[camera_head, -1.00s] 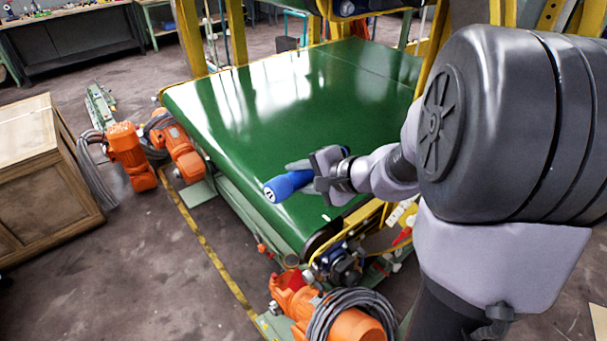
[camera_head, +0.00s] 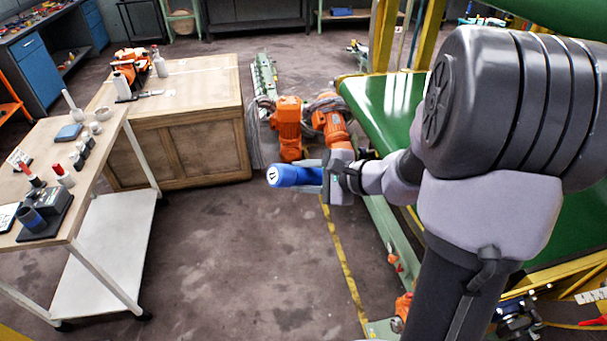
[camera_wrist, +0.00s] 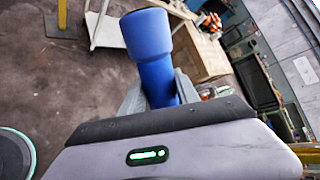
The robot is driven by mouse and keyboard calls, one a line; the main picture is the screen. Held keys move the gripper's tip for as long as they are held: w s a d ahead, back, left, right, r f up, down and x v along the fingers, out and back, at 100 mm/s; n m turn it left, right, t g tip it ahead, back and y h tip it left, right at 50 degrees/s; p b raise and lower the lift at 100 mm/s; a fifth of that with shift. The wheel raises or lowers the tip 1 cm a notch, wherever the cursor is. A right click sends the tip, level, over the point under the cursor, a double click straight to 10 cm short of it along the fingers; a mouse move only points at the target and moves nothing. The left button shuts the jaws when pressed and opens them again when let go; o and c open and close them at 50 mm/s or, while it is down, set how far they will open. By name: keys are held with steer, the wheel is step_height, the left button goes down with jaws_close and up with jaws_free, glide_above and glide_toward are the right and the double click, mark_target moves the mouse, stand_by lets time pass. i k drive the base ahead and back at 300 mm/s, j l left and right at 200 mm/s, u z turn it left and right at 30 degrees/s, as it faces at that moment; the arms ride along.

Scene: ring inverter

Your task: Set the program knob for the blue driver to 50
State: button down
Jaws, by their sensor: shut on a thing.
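My gripper (camera_head: 326,180) is shut on the blue driver (camera_head: 289,176), a thick blue cylinder with a pale marked end cap. I hold it in the air, lying roughly level and pointing left in the head view. The blue driver also shows in the wrist view (camera_wrist: 150,50), between the grey fingers of my gripper (camera_wrist: 155,95). A dark grey device (camera_head: 48,207) with a blue cup-like part (camera_head: 32,220) stands on the cart at the left, well away from my gripper. I cannot make out a program knob or any number on it.
A wood-topped cart (camera_head: 100,148) at the left carries bottles, small jars and a blue item. A wooden crate (camera_head: 210,150) stands behind it. Orange motors (camera_head: 288,125) and a green conveyor (camera_head: 380,98) are beyond and right of my gripper. The floor (camera_head: 230,260) between is clear.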

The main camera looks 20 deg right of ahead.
mark_target(32, 195)
steer(key=i+j+u, duration=0.55)
steer(key=i+u, duration=0.85)
steer(key=i, duration=0.2)
steer(key=i+l+u, duration=0.25)
steer(key=i+u, duration=0.25)
